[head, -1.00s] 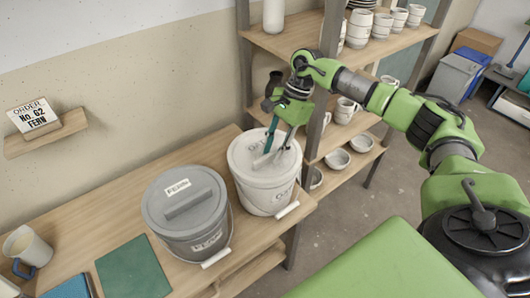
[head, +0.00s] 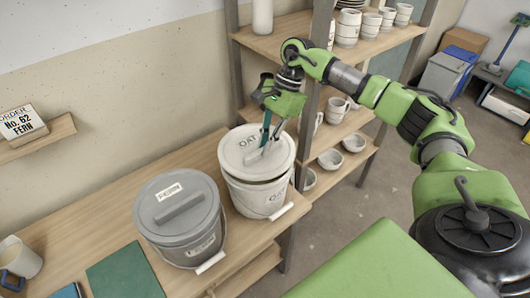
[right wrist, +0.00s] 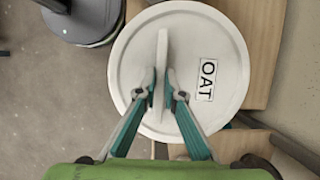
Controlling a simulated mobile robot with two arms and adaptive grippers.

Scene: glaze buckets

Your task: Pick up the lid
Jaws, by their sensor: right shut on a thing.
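A round white lid (head: 236,153) labelled OAT is held above a white bucket (head: 252,198). A dark gap shows between the lid and the bucket rim, and the lid looks slightly tilted. My right gripper (head: 266,146) is shut on the lid's upright handle. In the right wrist view, the two fingers (right wrist: 161,92) pinch the handle from both sides, and the lid (right wrist: 215,45) fills the middle with its OAT label beside them. A grey lid (head: 158,212) labelled FERN sits on a grey bucket (head: 190,250) to the left. My left gripper is out of view.
An order card (head: 20,122) reading "No. 62 FERN" stands on a small wall shelf. A green board (head: 125,272) and a mug (head: 18,258) are on the wooden table at left. Shelves (head: 290,40) with pottery stand behind my right arm.

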